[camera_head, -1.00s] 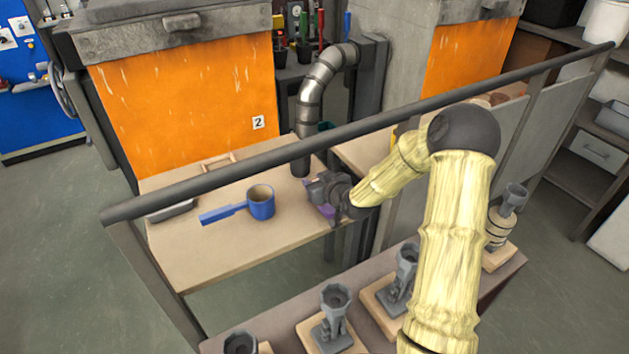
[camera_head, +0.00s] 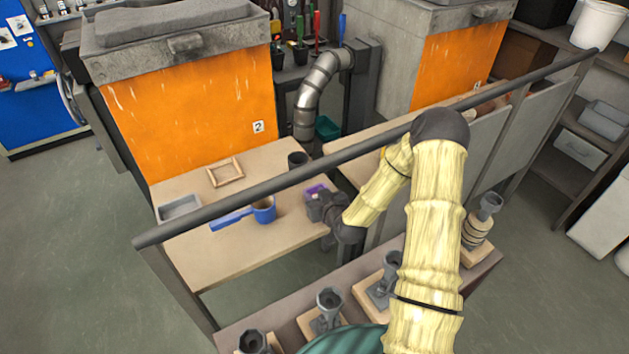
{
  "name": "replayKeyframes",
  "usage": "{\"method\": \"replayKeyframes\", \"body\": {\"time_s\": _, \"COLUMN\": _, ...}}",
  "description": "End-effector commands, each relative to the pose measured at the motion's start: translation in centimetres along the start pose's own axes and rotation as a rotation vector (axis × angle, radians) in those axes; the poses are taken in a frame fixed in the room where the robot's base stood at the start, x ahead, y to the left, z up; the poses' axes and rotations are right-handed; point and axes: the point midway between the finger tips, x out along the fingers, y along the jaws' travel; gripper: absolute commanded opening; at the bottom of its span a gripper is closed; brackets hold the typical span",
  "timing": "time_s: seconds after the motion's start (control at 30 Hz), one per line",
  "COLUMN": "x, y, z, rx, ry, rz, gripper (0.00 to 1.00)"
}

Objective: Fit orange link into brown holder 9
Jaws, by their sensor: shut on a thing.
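My gripper (camera_head: 320,204) is beyond the dark rail, over the wooden table (camera_head: 240,255), to the right of the blue ladle. It appears shut on a small purple thing (camera_head: 316,191), partly hidden by the gripper's dark jaws. I cannot tell whether the purple thing touches the table. I see no clear orange link and no holder marked 9.
The blue ladle (camera_head: 263,211), a dark cup (camera_head: 298,159), a wooden frame (camera_head: 226,172) and a grey tray (camera_head: 180,208) are on the table. The rail (camera_head: 240,201) crosses in front. Grey funnel-topped stands (camera_head: 330,305) on wooden bases line the near bench.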

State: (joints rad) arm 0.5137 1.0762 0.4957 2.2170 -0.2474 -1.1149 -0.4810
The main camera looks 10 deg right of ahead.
Motion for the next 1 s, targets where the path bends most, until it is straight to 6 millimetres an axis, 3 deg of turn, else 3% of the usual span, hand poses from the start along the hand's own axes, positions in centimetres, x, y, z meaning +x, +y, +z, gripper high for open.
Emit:
{"method": "replayKeyframes", "body": {"time_s": 0.03, "x": -1.0, "y": -0.2, "z": -1.0, "rx": 0.006, "ry": -0.004, "rz": 0.006, "gripper": 0.00}}
{"method": "replayKeyframes", "body": {"time_s": 1.0, "x": -13.8, "y": -1.9, "z": -4.9, "rx": 0.078, "ry": -0.002, "rz": 0.183, "gripper": 0.00}}
